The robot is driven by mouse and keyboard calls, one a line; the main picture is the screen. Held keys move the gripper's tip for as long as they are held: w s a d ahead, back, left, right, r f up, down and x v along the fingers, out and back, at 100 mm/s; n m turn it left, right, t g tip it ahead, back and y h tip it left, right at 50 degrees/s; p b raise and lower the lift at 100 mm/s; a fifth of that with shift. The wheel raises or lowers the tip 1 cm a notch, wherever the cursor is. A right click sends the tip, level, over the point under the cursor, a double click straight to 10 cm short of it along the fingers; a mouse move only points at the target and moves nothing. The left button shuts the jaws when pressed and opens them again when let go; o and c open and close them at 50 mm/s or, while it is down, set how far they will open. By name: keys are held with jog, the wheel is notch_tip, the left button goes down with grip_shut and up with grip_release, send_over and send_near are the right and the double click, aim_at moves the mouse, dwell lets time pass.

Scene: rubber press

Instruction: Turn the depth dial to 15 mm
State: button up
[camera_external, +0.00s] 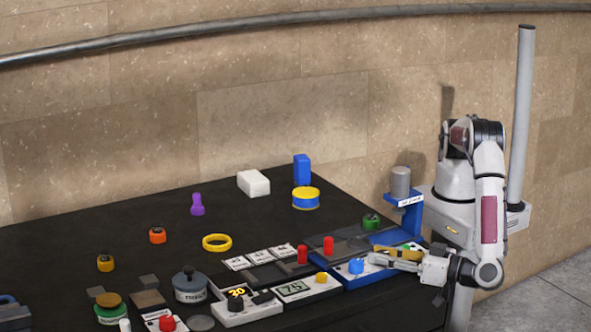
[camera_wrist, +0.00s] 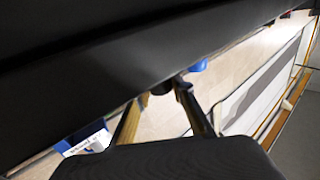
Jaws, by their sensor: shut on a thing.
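A round blue knob (camera_external: 356,265), which looks like the depth dial, is on the front part of the blue press (camera_external: 403,214). My gripper (camera_external: 372,257) reaches in from the right, level and low, with its tan fingertips right at the knob. In the wrist view my gripper (camera_wrist: 166,92) has its two fingers narrowing toward a dark spot, with a bit of blue (camera_wrist: 198,66) just beyond. The jaws are shut on the knob, though the contact is mostly hidden. The dial's scale and setting cannot be read.
A green knob (camera_external: 371,221) is near the press column.

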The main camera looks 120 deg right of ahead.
jog(key=shift+m+g+h, duration=0.6)
jog(key=shift+m+g, duration=0.3)
jog(key=shift+g, duration=0.2)
jog(key=o, duration=0.9)
jog(key=shift+a, duration=0.15)
jog(key=shift+v, duration=2.45)
jog(key=shift+r, duration=3.5)
